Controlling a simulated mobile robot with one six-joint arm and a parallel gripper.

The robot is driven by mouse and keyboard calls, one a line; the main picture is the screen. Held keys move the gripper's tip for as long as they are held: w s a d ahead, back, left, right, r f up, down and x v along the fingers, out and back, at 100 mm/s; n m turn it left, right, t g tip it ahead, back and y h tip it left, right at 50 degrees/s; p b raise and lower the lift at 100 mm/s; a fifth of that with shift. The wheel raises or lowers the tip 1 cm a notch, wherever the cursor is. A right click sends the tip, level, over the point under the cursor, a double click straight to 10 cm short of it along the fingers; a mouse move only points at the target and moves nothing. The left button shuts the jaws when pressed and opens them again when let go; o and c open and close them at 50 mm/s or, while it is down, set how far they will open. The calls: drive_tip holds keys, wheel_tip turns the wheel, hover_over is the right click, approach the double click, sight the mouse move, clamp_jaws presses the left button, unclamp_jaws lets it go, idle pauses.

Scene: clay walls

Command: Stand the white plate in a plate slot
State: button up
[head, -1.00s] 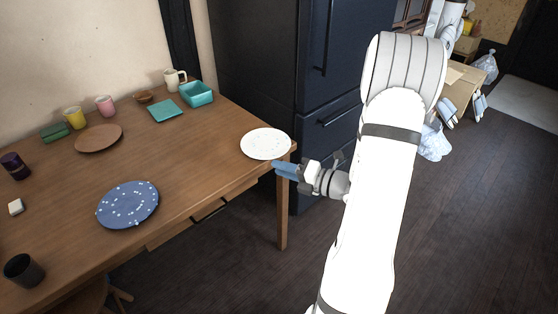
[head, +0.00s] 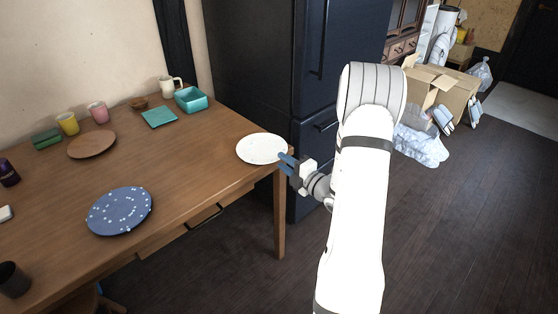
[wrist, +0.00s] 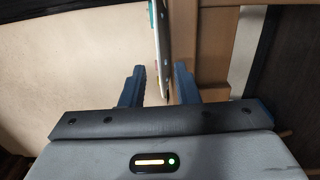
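The white plate (head: 262,149) lies flat at the right end of the wooden table, its rim close to the table's corner. My gripper (head: 287,164) is at the plate's right rim, its blue fingers pointing left toward it. In the wrist view the plate (wrist: 160,45) shows edge-on, and its near rim reaches between the two fingers of my gripper (wrist: 160,75). There is a gap on both sides of the rim, so the fingers are open around it. No plate slot can be made out in either view.
The wooden table (head: 180,180) also holds a blue speckled plate (head: 119,211), a brown plate (head: 92,144), a teal square plate (head: 159,117), a teal bin (head: 190,99) and several cups. A dark fridge (head: 270,70) stands close behind the table's right end.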

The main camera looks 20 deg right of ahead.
drive_tip(key=shift+x, duration=0.85)
clamp_jaws()
idle(0.5)
drive_tip(key=s+d+r+p, duration=0.2)
drive_tip(key=s+r+p, duration=0.1)
drive_tip(key=s, duration=0.3)
drive_tip(key=s+d+r+p, duration=0.3)
drive_tip(key=s+r+p, duration=0.1)
drive_tip(key=s, duration=0.3)
drive_tip(key=shift+r+p, duration=0.3)
drive_tip(key=shift+p, duration=0.55)
drive_tip(key=shift+a, duration=0.1)
